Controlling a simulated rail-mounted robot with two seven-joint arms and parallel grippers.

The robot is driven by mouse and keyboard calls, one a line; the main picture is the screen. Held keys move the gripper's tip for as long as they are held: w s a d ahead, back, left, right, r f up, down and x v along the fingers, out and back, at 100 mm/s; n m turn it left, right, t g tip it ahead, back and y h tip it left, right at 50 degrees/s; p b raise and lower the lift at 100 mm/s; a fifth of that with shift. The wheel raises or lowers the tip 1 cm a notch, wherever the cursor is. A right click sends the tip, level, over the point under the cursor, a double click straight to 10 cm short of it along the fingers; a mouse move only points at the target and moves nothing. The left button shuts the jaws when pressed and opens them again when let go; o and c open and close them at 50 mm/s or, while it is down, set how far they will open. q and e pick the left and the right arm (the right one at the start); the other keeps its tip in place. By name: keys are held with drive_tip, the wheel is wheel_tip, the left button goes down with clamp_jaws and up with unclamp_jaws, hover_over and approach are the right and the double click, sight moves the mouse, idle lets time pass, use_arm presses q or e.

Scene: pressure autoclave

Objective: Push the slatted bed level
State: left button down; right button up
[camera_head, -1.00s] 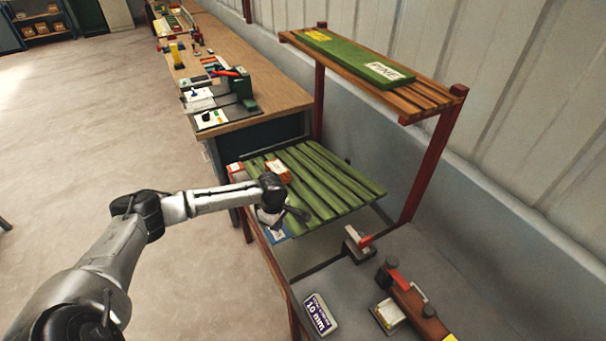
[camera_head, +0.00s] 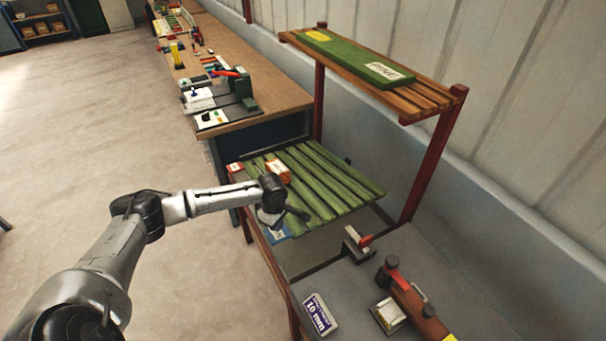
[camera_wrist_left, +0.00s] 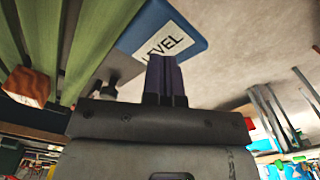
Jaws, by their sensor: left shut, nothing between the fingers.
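The slatted bed (camera_head: 335,180), made of green slats, lies between the wooden bench and the grey table. A blue plate marked LEVEL (camera_wrist_left: 165,35) is at its left side; part of the plate (camera_head: 280,233) shows below my gripper in the head view. My left gripper (camera_head: 270,217) is at the bed's near left edge. In the left wrist view its fingers (camera_wrist_left: 163,78) are shut, empty, and overlap the plate's edge; I cannot tell whether they touch. The bed's exact tilt is hard to judge. My right gripper is out of view.
An orange box (camera_head: 278,171) sits on the bed's left part, with a red box (camera_head: 235,168) at its corner. A red-posted shelf (camera_head: 440,100) stands behind at the right. A 10 mm box (camera_head: 318,314) and a clamp-like tool (camera_head: 410,300) are on the grey table.

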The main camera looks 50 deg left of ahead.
sight(277, 233)
use_arm(q)
drive_tip(key=shift+f, duration=1.1)
drive_tip(key=shift+f+b, duration=0.3)
drive_tip(key=shift+f, duration=1.05)
drive_tip(key=shift+f+b, duration=0.35)
drive_tip(key=shift+f, duration=1.35)
drive_tip(key=shift+r, duration=0.15)
wheel_tip(277, 233, up, 2)
drive_tip(key=p, duration=0.3)
drive_tip(key=shift+r, duration=0.15)
wheel_tip(277, 233, up, 5)
drive_tip(key=p, duration=0.6)
drive_tip(key=shift+p, duration=0.3)
wheel_tip(277, 233, up, 3)
drive_tip(key=p, duration=0.4)
drive_tip(key=shift+f, duration=0.2)
